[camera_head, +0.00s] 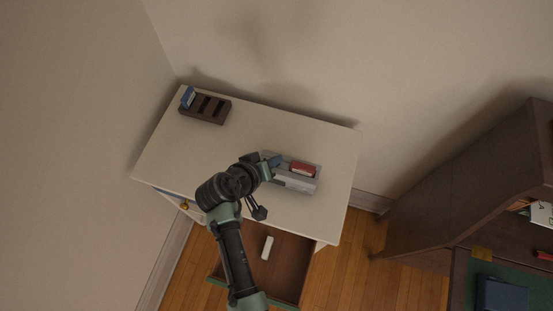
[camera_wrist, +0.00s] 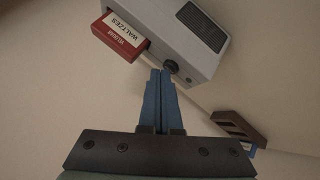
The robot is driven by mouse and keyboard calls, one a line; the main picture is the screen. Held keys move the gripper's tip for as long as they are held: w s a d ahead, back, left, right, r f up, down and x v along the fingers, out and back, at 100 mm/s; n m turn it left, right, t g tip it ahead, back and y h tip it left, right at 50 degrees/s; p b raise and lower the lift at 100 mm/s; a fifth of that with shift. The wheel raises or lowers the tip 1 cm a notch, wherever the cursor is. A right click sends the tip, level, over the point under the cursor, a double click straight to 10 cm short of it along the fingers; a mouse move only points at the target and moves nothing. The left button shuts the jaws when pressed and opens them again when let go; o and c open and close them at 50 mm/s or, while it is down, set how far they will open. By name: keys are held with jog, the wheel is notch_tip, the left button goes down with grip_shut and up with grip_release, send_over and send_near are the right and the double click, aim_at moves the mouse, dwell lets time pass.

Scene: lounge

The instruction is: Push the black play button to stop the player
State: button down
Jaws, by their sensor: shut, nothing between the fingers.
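The grey player (camera_head: 297,184) sits on the white table, right of the middle; it also fills the top of the wrist view (camera_wrist: 160,30). A red cassette (camera_wrist: 122,36) labelled "WALTZES" sticks out of it. The round black button (camera_wrist: 171,66) is at the player's near corner, with a smaller dark button (camera_wrist: 188,79) beside it. My gripper (camera_wrist: 160,73) has its blue fingers shut and empty, with the tips right at the black button. I cannot tell whether they touch it. In the head view my gripper (camera_head: 275,161) is at the player's left end.
A dark slotted rack (camera_head: 206,108) with a blue cassette (camera_head: 188,96) stands at the table's back left. An open drawer (camera_head: 288,262) below the front edge holds a white object (camera_head: 267,247). A brown cabinet (camera_head: 470,190) stands to the right. The table's left half is mostly clear.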

dwell(0.3)
jog(key=shift+r+p, duration=0.4)
jog(key=shift+p, duration=0.1)
notch_tip(320, 180, up, 6)
jog(key=p, duration=0.5)
dwell(0.5)
